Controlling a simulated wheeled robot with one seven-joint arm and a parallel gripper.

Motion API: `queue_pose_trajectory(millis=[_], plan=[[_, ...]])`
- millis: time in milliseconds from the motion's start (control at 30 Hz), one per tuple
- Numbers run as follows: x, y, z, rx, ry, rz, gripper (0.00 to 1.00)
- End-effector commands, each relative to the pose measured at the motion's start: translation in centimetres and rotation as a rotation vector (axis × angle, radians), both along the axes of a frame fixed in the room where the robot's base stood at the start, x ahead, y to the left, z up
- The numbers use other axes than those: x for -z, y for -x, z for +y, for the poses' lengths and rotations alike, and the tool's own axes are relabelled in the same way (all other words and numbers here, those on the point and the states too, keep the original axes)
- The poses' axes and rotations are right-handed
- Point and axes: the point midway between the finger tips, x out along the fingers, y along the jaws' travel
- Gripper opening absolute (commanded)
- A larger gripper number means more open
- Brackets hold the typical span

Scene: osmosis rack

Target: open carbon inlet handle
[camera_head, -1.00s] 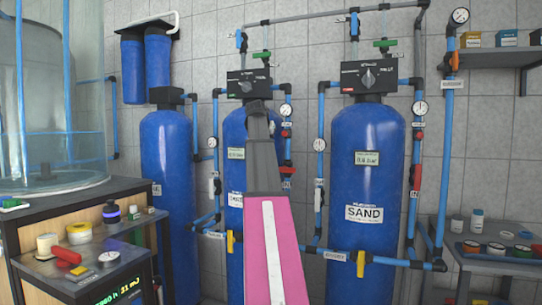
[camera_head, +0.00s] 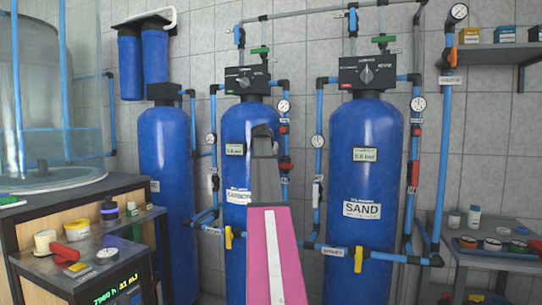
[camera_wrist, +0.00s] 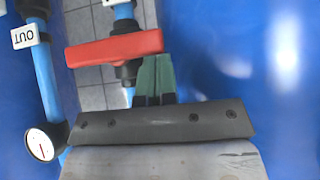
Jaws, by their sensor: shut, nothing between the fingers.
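The carbon tank (camera_head: 237,150) is the middle blue tank in the head view, with a "CARBON" label. In the wrist view a red handle (camera_wrist: 115,47) lies crosswise on a blue pipe (camera_wrist: 124,12). A red handle also shows on the pipe right of the carbon tank in the head view (camera_head: 286,165). My gripper (camera_wrist: 156,60) is shut and empty. Its green fingertips are at the right end of the red handle; I cannot tell whether they touch. In the head view my arm hides part of the carbon tank and its label.
Blue tank walls close in on both sides in the wrist view. A pipe with an upside-down "OUT" label (camera_wrist: 25,36) and a gauge (camera_wrist: 39,144) is at left. The sand tank (camera_head: 364,160) stands to the right, and a cluttered cart (camera_head: 75,255) is at front left.

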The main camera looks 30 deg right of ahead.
Motion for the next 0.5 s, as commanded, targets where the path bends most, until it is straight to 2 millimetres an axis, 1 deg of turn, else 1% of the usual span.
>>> queue_pose_trajectory(millis=[267,433,500], plan=[[0.04,-0.01,0.00,0.000,0.000,0.000,0.00],[0.75,-0.37,0.33,-0.001,0.000,0.001,0.00],[0.73,-0.38,0.33,0.000,0.000,0.000,0.00]])
